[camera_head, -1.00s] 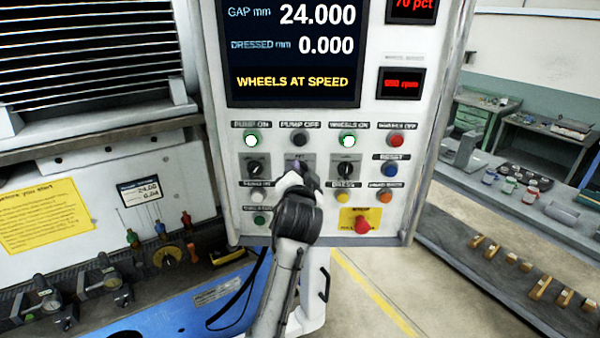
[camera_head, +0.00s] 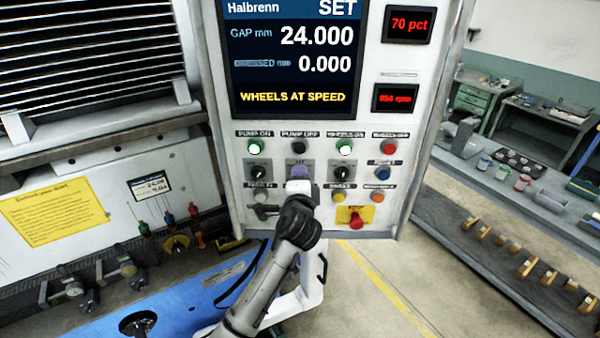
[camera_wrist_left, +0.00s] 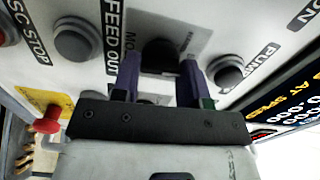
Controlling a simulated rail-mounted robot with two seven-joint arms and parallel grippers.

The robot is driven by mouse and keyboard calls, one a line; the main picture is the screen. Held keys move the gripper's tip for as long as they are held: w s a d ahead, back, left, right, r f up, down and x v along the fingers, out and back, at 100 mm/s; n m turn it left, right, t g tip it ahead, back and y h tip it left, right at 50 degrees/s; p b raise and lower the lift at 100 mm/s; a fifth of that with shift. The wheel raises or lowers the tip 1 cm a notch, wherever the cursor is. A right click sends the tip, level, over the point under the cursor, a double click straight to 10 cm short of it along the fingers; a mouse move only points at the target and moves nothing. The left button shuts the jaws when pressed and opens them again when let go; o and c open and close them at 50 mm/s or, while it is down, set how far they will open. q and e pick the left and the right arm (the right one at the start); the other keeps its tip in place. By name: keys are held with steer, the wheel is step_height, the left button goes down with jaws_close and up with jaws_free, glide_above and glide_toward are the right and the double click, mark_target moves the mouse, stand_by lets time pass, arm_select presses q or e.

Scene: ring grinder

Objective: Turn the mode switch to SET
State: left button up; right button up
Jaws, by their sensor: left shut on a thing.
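The mode switch is a black knob on the control panel (camera_head: 228,205), in the middle of the row of knobs. In the head view my left gripper (camera_head: 299,173) covers it. In the left wrist view the knob (camera_wrist_left: 160,53) sits between the two purple fingers of my left gripper (camera_wrist_left: 160,78), which is shut on it. A label beside it is partly hidden; I can read "MO". The screen (camera_head: 292,75) reads "SET" at its top right and "WHEELS AT SPEED" below. My right gripper is not in view.
Black knobs flank the switch on the left (camera_head: 258,172) and right (camera_head: 341,172). Lit green buttons are above. A red stop button (camera_head: 356,221) on a yellow plate is at the lower right. A blue machine bed (camera_head: 175,305) lies below left.

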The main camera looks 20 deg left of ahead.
arm_select(q)
steer(key=shift+m, duration=0.3)
steer(key=shift+p, duration=0.3)
steer(key=o, duration=0.9)
steer(key=shift+b+v, duration=1.85)
steer(key=shift+v, duration=5.1)
